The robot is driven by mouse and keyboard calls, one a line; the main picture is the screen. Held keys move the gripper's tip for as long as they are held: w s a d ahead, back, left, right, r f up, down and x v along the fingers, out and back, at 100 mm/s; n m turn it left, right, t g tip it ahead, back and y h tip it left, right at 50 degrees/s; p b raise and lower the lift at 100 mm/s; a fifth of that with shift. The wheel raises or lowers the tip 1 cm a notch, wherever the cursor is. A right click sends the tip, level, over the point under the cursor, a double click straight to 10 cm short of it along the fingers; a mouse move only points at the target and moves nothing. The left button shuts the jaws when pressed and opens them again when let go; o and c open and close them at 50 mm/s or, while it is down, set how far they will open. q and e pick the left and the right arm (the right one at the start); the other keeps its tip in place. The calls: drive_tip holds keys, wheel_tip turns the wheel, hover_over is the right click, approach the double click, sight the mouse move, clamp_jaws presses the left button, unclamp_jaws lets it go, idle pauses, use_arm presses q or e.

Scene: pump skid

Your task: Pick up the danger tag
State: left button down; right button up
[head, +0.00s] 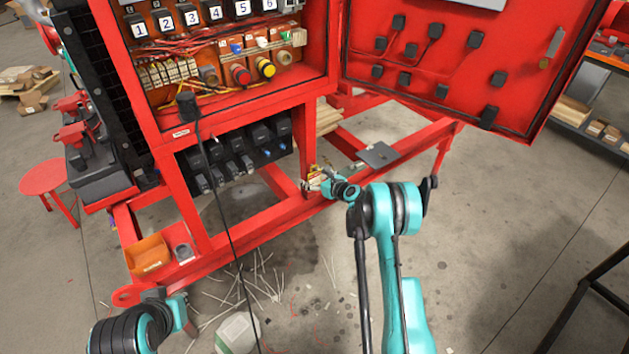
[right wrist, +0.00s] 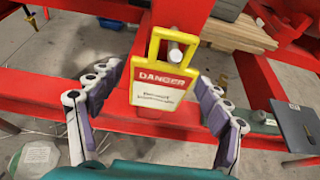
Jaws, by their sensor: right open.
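The danger tag (right wrist: 162,82) shows in the right wrist view, with a yellow frame, a red DANGER band and a white lower part. Its yellow loop is around a silver peg (right wrist: 175,50) in front of a red upright. In the head view the tag (head: 315,174) is small and partly covered by my gripper. My right gripper (right wrist: 158,75) is open, with one finger on each side of the tag and gaps between. It also shows in the head view (head: 318,184).
The red skid frame (head: 245,228) surrounds the tag. A grey plate (head: 378,154) lies on it to the right. The open red cabinet door (head: 440,65) hangs above. A black cable (head: 216,200) hangs to the left. An orange bin (head: 148,256) sits at the skid's left.

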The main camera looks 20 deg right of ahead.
drive_tip(key=c, duration=1.3)
drive_tip(key=shift+o, duration=0.2)
drive_tip(key=shift+r, duration=0.25)
